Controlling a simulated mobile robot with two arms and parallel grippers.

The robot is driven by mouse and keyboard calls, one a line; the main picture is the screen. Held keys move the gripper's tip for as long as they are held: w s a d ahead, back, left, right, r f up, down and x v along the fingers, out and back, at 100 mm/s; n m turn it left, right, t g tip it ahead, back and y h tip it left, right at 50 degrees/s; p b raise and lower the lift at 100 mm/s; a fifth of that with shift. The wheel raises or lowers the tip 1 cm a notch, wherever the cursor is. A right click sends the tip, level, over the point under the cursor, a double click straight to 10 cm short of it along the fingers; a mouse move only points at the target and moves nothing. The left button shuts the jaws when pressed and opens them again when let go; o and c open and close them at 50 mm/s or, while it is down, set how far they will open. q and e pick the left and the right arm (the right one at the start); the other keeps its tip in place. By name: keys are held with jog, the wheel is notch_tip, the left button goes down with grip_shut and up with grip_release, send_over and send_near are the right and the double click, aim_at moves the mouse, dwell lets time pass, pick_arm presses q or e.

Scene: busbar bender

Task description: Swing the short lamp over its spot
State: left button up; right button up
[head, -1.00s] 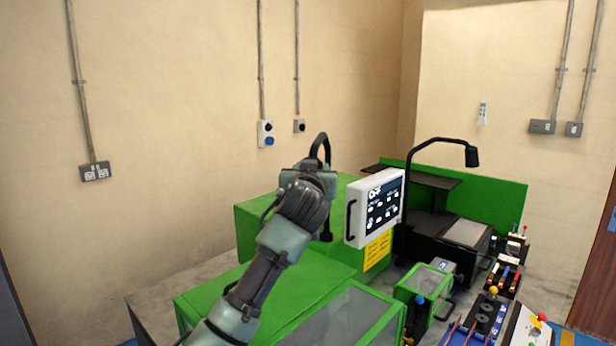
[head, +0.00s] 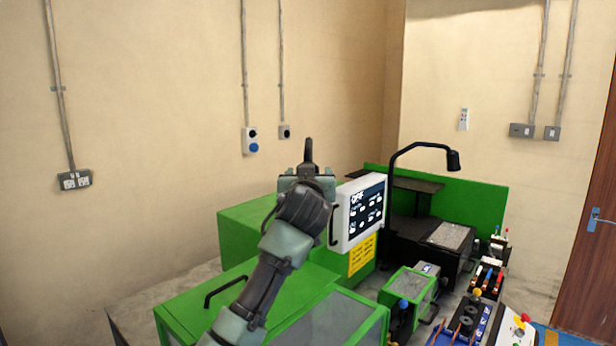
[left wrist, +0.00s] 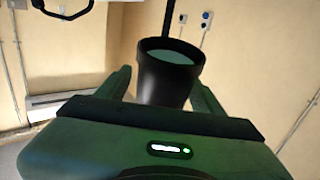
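The short lamp's curved black neck (head: 308,152) stands up behind my left gripper (head: 307,178) in the head view, seen nearly edge-on; its post and base are hidden by my arm. In the left wrist view its black, cup-like head (left wrist: 168,78) sits between the two fingers of my left gripper (left wrist: 162,95). The fingers flank it closely on both sides with no clear gap, and I take them as shut on it. The spot for the lamp cannot be made out. My right gripper is not in view.
A white screen panel (head: 357,212) stands just right of my left gripper, over the green machine (head: 245,228). A taller black lamp (head: 425,146) rises further right. A green cover with a black handle (head: 224,288) lies below my arm.

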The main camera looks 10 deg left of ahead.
pick_arm(q)
jog(key=shift+s+f, duration=0.1)
jog(key=shift+s, duration=0.1)
jog(key=s+b, duration=0.3)
jog(key=s, duration=0.4)
jog(key=shift+s+d, duration=0.15)
jog(key=shift+d, duration=0.2)
